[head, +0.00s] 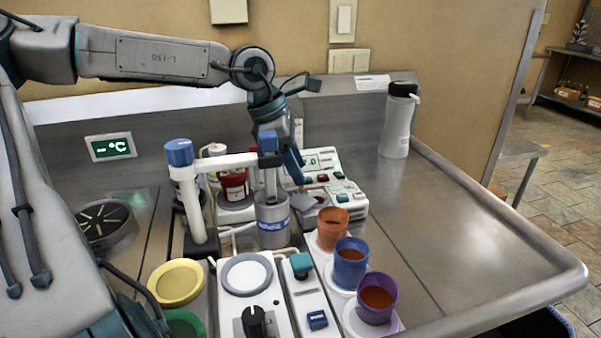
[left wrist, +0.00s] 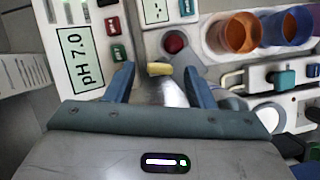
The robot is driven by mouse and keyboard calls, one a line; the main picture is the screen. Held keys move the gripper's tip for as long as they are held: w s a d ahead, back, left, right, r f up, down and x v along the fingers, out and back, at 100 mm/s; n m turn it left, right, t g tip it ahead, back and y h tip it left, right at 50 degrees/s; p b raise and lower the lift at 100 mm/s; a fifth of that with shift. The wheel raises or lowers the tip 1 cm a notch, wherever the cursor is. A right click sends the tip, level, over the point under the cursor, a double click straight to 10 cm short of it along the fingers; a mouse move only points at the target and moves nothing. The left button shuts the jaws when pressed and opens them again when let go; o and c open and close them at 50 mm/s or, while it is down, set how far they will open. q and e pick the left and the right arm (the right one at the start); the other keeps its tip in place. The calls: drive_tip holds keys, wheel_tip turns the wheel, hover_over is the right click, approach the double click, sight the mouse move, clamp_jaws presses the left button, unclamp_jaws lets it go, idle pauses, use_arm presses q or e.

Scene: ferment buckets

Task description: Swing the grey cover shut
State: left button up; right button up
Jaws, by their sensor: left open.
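The grey cover (head: 303,203) shows in the head view as a small grey flap at the front left of the white panel, beside a red button. In the left wrist view the red button (left wrist: 174,42) is uncovered, and a grey surface with a yellow tab (left wrist: 158,69) shows between my fingers. My left gripper (head: 297,178) points down just above and behind the flap. In the left wrist view its two blue fingers (left wrist: 159,75) are apart, either side of the tab; I cannot tell whether they touch it. My right gripper is not in view.
A grey cylinder with a blue band (head: 273,222) hangs from a white stand left of the flap. Orange (head: 333,228), blue (head: 350,262) and purple (head: 376,298) cups stand in front. A grey bottle (head: 397,125) stands back right. The right worktop is clear.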

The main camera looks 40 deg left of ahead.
use_arm(q)
drive_tip(key=v, duration=0.8)
drive_tip(key=shift+s, duration=0.1)
